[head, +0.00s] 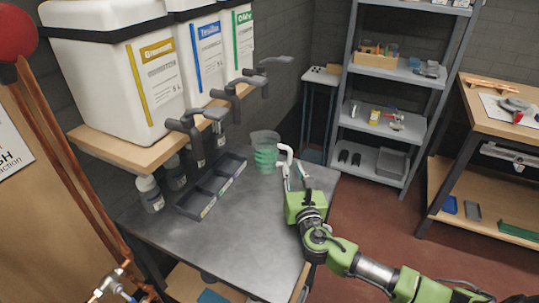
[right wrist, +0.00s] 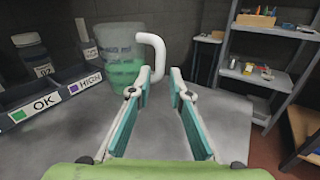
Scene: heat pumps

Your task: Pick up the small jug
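The small jug (head: 265,152) stands on the grey table near its far end. It is see-through and greenish, with a white handle (head: 285,152) on its right side. In the right wrist view the jug (right wrist: 115,55) is ahead and left of centre, and its handle (right wrist: 155,45) curves toward the space before the fingertips. My left gripper is not in view.
A dark divided tray (head: 213,187) lies left of the jug, with small bottles (head: 150,194) behind it. Large white canisters (head: 120,75) with taps (head: 197,125) stand on a wooden shelf above. A grey shelf unit (head: 385,120) stands beyond. The table's front is clear.

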